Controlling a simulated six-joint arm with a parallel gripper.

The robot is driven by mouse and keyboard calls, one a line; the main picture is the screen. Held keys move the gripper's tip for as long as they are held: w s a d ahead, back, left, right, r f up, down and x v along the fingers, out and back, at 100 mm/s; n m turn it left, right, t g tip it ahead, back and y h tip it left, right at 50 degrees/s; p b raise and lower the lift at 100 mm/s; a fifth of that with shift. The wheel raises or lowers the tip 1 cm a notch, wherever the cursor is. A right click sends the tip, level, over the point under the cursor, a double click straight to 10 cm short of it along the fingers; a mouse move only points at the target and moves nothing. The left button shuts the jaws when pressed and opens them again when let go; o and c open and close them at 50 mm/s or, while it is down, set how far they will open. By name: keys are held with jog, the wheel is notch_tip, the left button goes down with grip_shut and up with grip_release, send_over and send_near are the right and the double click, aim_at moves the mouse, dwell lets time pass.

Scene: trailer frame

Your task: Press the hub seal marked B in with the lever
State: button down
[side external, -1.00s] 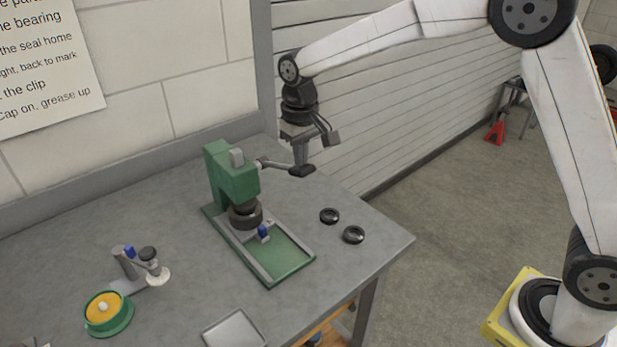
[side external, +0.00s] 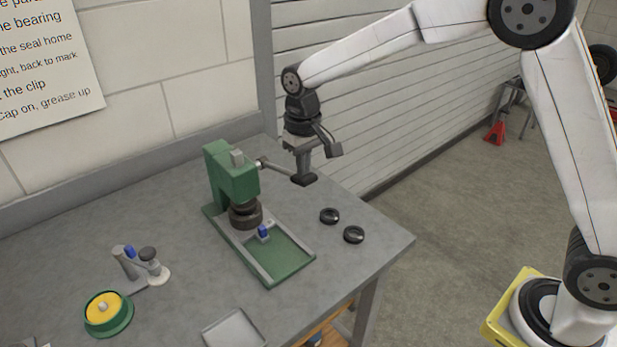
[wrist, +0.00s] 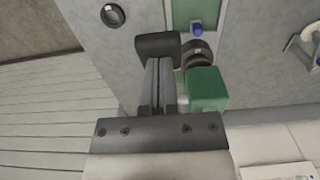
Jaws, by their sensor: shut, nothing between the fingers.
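The green press (side external: 231,178) stands on the bench, and its green body also shows in the wrist view (wrist: 206,88). A dark round hub (side external: 246,216) sits under its ram. I cannot make out a B or a seal edge there. The lever (side external: 278,168) sticks out to the right of the press and ends in a dark handle (side external: 305,180). My gripper (side external: 303,170) is shut and empty, its fingertips at the handle from above, seemingly touching it. In the wrist view my gripper (wrist: 158,64) has the dark handle (wrist: 158,44) right at its tips.
Two loose black rings (side external: 330,216) (side external: 353,234) lie right of the press; their marks are unreadable. A blue piece (side external: 263,231) is on the press base. A green-rimmed yellow pot (side external: 107,313), a small stand (side external: 146,266) and a grey tray (side external: 234,329) are at the front left.

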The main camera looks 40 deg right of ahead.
aim_at(307, 184)
jog(key=shift+s+f, duration=0.25)
jog(key=shift+f, duration=0.65)
jog(key=shift+s+f, duration=0.25)
jog(key=shift+f, duration=2.05)
